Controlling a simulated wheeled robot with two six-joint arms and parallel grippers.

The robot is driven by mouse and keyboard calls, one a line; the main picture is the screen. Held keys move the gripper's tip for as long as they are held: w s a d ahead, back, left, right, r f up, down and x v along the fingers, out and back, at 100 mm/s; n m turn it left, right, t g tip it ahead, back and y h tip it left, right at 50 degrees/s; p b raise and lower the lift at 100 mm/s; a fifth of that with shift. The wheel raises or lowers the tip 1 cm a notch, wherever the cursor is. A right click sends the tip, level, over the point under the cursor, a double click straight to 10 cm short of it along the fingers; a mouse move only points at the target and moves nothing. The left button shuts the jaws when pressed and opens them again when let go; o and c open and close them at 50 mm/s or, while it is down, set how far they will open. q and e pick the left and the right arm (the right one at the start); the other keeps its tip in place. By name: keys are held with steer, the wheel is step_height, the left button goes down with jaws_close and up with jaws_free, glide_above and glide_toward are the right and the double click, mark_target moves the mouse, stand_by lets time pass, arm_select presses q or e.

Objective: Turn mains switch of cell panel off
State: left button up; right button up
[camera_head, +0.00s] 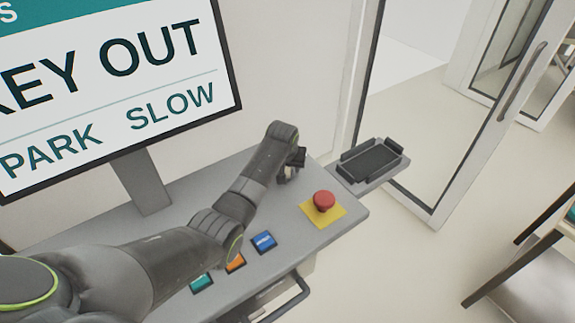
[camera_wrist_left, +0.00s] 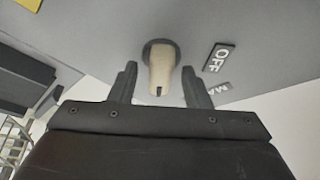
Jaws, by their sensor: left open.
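The mains switch is a cream knob (camera_wrist_left: 161,66) on a dark round base in the grey cell panel (camera_wrist_left: 110,30), seen in the left wrist view. A dark mark shows at its lower end. An OFF label (camera_wrist_left: 218,58) is to its right, and a partly hidden label starting "MA" lies below that. My left gripper (camera_wrist_left: 159,78) is open, with one finger on each side of the knob in the picture; I cannot tell whether they touch it. In the head view the left gripper (camera_head: 291,166) is at the panel's far edge, and the knob is hidden there.
The panel top (camera_head: 335,225) carries a red push button (camera_head: 324,201) on a yellow plate, plus blue (camera_head: 264,242), orange (camera_head: 235,263) and teal (camera_head: 201,282) buttons. A screen (camera_head: 110,80) stands behind. A dark tray (camera_head: 371,161) and a glass door (camera_head: 425,190) are right.

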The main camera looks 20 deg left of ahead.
arm_select(q)
steer(key=shift+c, duration=0.2)
arm_select(e)
steer(key=shift+w+d, duration=0.15)
steer(key=shift+w, duration=0.1)
arm_select(q)
jaws_close()
